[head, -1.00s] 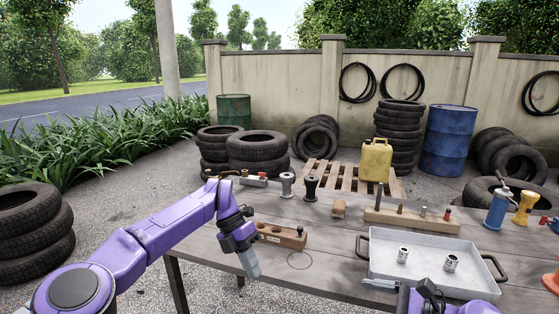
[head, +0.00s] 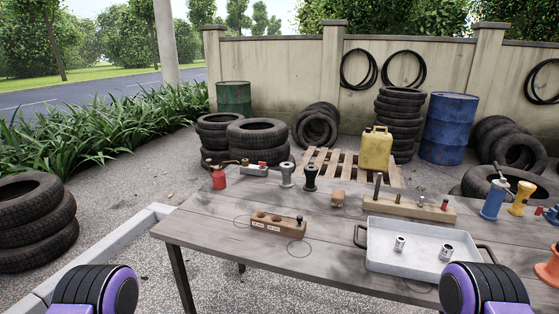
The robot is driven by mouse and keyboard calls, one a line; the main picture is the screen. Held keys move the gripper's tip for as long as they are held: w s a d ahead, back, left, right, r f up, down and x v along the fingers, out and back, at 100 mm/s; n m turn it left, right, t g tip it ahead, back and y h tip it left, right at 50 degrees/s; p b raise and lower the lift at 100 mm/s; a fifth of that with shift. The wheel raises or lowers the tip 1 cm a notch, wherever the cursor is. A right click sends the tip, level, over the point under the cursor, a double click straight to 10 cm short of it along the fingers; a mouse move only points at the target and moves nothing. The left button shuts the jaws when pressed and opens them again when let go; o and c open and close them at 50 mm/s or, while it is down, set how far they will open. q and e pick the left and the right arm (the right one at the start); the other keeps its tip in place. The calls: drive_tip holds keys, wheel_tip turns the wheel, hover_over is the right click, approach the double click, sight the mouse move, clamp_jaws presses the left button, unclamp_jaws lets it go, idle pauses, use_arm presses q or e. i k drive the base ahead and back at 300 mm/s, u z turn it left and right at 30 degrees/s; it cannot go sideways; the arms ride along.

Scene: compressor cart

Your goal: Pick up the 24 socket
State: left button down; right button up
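Two silver sockets stand in the grey tray (head: 378,262) at the table's front right: a left socket (head: 399,243) and a right socket (head: 446,251). Each has a dark marking too small to read, so I cannot tell which is the 24. A small wooden holder (head: 270,226) with label patches lies left of the tray, with a dark piece (head: 299,219) at its right end.
A wooden rail (head: 420,208) with several upright pegs stands behind the tray. A red bottle (head: 218,178), a grey spool (head: 286,174), a black spool (head: 310,177) and a brush (head: 337,198) are along the back. A blue pump (head: 494,200) stands at right. The front left tabletop is clear.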

sight(446, 250)
drive_tip(key=k, duration=1.3)
drive_tip(key=z, duration=0.75)
drive_tip(key=i, duration=0.8)
drive_tip(key=z, duration=0.7)
